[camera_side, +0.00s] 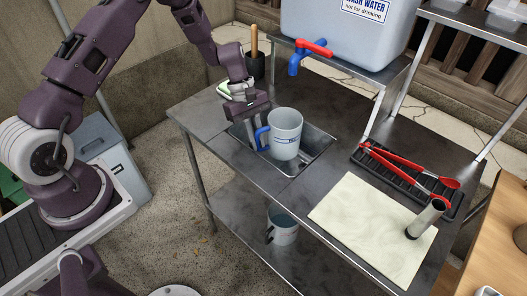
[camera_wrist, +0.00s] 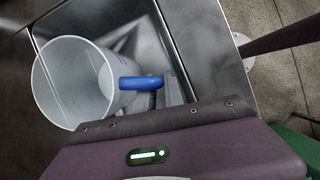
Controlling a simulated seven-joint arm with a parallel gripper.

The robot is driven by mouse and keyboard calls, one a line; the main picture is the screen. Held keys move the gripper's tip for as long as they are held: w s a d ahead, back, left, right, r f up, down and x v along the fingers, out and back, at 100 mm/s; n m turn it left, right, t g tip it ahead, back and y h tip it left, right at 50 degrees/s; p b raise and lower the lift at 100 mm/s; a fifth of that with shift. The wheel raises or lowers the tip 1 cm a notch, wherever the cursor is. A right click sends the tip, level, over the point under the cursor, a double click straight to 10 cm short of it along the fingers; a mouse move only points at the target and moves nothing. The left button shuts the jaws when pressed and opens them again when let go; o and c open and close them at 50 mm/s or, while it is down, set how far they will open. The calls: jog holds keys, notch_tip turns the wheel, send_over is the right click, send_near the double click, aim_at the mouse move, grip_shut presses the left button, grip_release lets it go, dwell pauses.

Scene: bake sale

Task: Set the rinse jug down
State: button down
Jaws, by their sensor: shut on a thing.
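The rinse jug (camera_side: 285,135) is a pale grey-white jug with a blue handle and a blue marking on its side. It appears upright over the sink basin (camera_side: 322,150); whether its base touches the basin floor is hidden. My gripper (camera_side: 257,132) is at its left side, shut on the blue handle. In the wrist view the jug (camera_wrist: 75,82) shows its open mouth, with the handle (camera_wrist: 141,82) pointing toward my gripper. My gripper's fingertips are mostly hidden in the wrist view. The inside of the jug looks empty.
A water tank (camera_side: 350,30) with a red-and-blue tap (camera_side: 305,54) stands on a rack behind the sink. Red tongs (camera_side: 395,162) lie on a black rack at right. A pale mat (camera_side: 365,215) bears a metal cylinder (camera_side: 425,218). Another jug (camera_side: 282,228) stands on the lower shelf.

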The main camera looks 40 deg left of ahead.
notch_tip(320, 180, down, 4)
jog(key=shift+f, duration=0.1)
jog(key=c, duration=1.7)
grip_release()
jog(key=shift+f, duration=0.1)
